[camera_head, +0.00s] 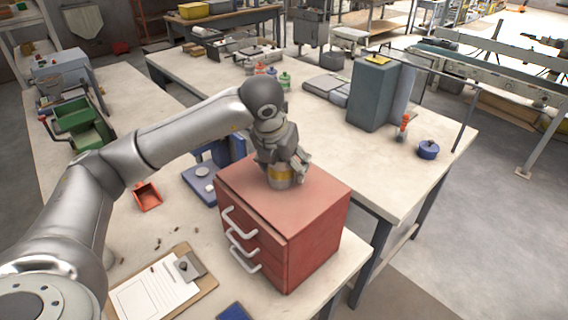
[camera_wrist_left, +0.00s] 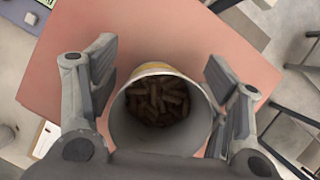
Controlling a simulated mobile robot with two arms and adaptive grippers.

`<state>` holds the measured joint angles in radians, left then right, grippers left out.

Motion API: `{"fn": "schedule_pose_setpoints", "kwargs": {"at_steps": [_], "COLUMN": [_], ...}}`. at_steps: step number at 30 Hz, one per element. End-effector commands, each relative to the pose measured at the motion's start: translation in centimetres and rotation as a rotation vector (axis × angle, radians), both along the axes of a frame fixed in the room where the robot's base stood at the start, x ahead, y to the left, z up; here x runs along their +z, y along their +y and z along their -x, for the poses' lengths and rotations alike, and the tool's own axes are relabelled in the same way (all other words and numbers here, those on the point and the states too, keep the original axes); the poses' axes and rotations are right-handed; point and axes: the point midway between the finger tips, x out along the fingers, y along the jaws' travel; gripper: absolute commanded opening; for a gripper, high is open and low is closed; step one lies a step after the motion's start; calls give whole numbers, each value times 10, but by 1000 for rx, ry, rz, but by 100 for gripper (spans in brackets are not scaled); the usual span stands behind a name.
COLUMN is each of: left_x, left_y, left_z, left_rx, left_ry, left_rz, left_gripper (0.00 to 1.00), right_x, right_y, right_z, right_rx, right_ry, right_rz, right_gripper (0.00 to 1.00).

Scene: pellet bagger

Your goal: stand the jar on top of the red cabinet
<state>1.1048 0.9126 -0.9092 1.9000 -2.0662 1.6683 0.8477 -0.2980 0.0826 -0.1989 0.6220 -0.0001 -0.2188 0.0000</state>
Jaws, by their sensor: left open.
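The jar (camera_head: 278,179) stands upright on top of the red cabinet (camera_head: 309,196), towards the back of its top. In the left wrist view, the jar (camera_wrist_left: 146,69) is open at the top and holds brown pellets. The cabinet top (camera_wrist_left: 88,40) surrounds it there. My left gripper (camera_head: 281,163) is just above and around the jar. In the left wrist view, the fingers of my left gripper (camera_wrist_left: 160,88) are spread on both sides of the jar, with gaps between. My right gripper is not in view.
A clipboard (camera_head: 130,303) lies in front of the cabinet and an orange-red scoop (camera_head: 147,197) lies to its left. A dark green box (camera_head: 373,92) and a blue pot (camera_head: 428,149) stand on the table behind.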

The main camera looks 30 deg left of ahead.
Motion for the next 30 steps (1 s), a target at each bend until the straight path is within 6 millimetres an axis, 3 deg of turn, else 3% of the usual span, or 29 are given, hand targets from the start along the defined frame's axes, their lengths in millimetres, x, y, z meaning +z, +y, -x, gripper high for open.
{"fn": "schedule_pose_setpoints", "kwargs": {"at_steps": [5, 8, 21, 30], "left_x": [5, 14, 96, 113], "left_y": [0, -1, -3, -2], "left_z": [0, 5, 38, 46], "left_rx": [0, -1, -2, 0], "left_ry": [0, -4, -3, 1], "left_rz": [0, 2, 1, 0], "left_gripper": [71, 71, 71, 71], "right_x": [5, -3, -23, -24], "right_y": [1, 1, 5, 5], "right_z": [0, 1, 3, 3], "right_rx": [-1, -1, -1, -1], "right_ry": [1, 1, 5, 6], "right_rz": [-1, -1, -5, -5], "right_gripper": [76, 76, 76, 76]}}
